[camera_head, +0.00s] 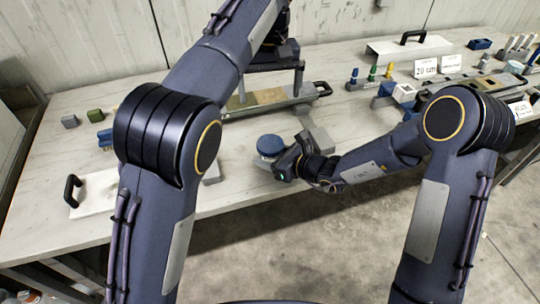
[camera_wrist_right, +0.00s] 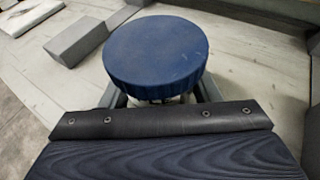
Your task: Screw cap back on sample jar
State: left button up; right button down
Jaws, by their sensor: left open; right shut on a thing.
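The sample jar (camera_head: 268,158) stands near the front edge of the bench with its wide blue cap (camera_head: 270,144) on top. In the right wrist view the blue cap (camera_wrist_right: 156,52) fills the middle and hides most of the jar. Whether its thread is tight cannot be told. My right gripper (camera_head: 276,162) is shut on the jar below the cap, with a finger (camera_wrist_right: 208,92) on each side. My left gripper (camera_head: 271,88) is open and empty, pointing down over the back of the bench, away from the jar.
A long grey tray (camera_head: 265,102) lies below my left gripper. Grey blocks (camera_wrist_right: 78,42) sit close to the jar. A white plate with a black handle (camera_head: 92,193) lies at left. Signs, coloured pegs and a white lid (camera_head: 408,47) are at right. The front-left bench top is fairly clear.

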dwell(0.3)
jog(key=shift+c, duration=2)
grip_release()
jog(key=v, duration=0.8)
jog(key=shift+b, duration=0.3)
